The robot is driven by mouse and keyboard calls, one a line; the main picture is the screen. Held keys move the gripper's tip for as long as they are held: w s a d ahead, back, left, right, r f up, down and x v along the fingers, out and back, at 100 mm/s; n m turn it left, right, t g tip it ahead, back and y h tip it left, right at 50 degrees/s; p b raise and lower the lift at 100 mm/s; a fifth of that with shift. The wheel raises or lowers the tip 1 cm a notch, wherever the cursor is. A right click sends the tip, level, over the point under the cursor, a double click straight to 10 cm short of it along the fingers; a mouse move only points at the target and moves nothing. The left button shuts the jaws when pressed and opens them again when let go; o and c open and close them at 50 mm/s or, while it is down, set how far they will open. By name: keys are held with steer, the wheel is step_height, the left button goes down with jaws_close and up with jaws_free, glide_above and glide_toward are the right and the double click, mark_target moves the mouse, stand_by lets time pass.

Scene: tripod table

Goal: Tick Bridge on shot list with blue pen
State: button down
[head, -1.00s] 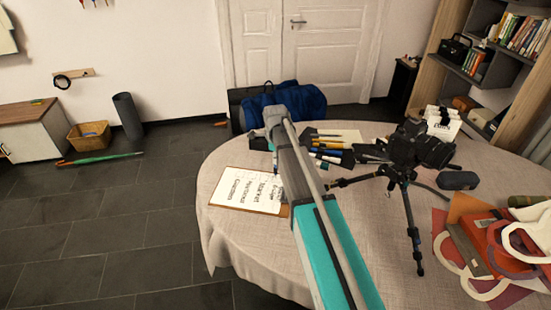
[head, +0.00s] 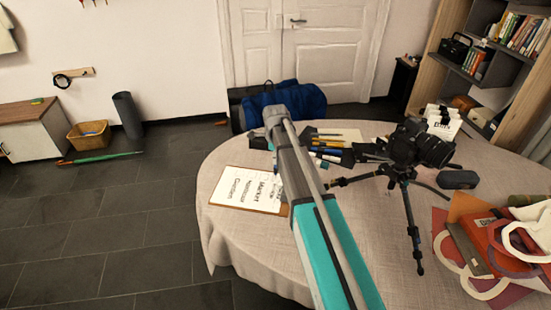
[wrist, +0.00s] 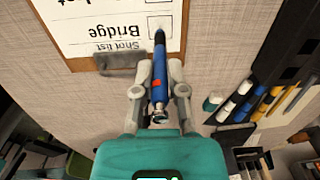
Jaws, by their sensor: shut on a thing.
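The shot list (head: 230,190) is a white sheet on a brown clipboard (head: 284,211) at the table's left side. In the wrist view the sheet (wrist: 80,25) shows the heading "Shot list" and the word "Bridge" upside down, with an empty-looking square box (wrist: 152,27) beside it. My gripper (wrist: 159,75) is shut on the blue pen (wrist: 159,75), which has a red mark on its barrel. The pen's dark tip is over or at the Bridge box; I cannot tell whether it touches the paper. In the head view my arm hides the gripper and pen.
The clipboard's metal clip (wrist: 122,63) is close left of my gripper. A dark case with several pens and markers (wrist: 240,100) lies to the right. A camera on a tripod (head: 405,175) stands right of my arm. Bags (head: 490,245) lie at the right edge.

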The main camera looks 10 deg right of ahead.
steer(key=shift+s+a, duration=0.1)
steer(key=shift+s, duration=0.2)
stand_by(0.8)
steer(key=shift+w+d, duration=0.2)
steer(key=shift+w, duration=0.3)
stand_by(1.9)
steer(key=shift+s+a, duration=0.25)
steer(key=shift+s, duration=0.25)
stand_by(1.8)
steer(key=shift+r, duration=0.15)
step_height(320, 180, up, 7)
steer(key=p, duration=0.7)
stand_by(0.5)
stand_by(0.5)
